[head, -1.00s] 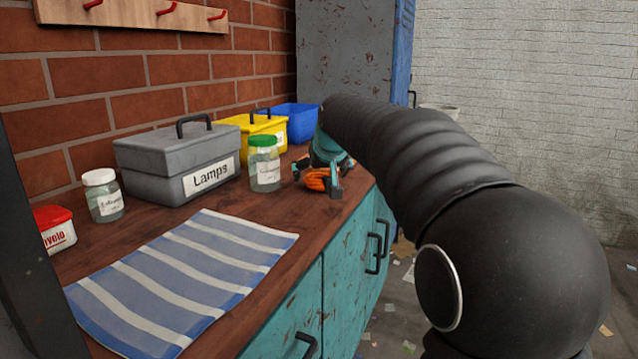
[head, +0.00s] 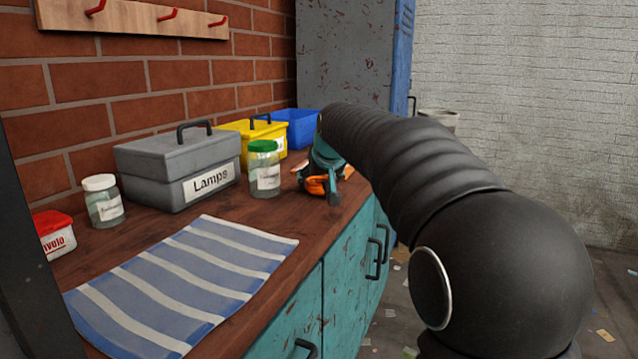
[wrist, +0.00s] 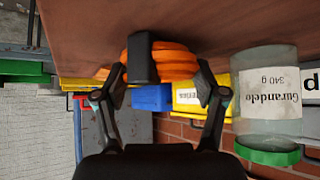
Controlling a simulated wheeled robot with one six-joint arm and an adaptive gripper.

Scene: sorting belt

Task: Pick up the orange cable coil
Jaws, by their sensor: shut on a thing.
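The orange cable coil (head: 317,186) is at the far right part of the workbench, partly hidden by my gripper (head: 326,178). In the wrist view the coil (wrist: 176,62) shows as stacked orange loops between my dark fingers. A dark block crosses its middle; I cannot tell whether this is a finger or a band. My gripper is shut on the coil. The coil is at or very near the bench top; I cannot tell whether it touches the wood.
A green-lidded jar (head: 265,172) stands close left of the coil. Behind are a yellow box (head: 240,130), a blue bin (head: 293,127) and a grey Lamps box (head: 160,165). A striped cloth (head: 190,275) covers the near bench (head: 262,208). The bench's front edge is close to the coil.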

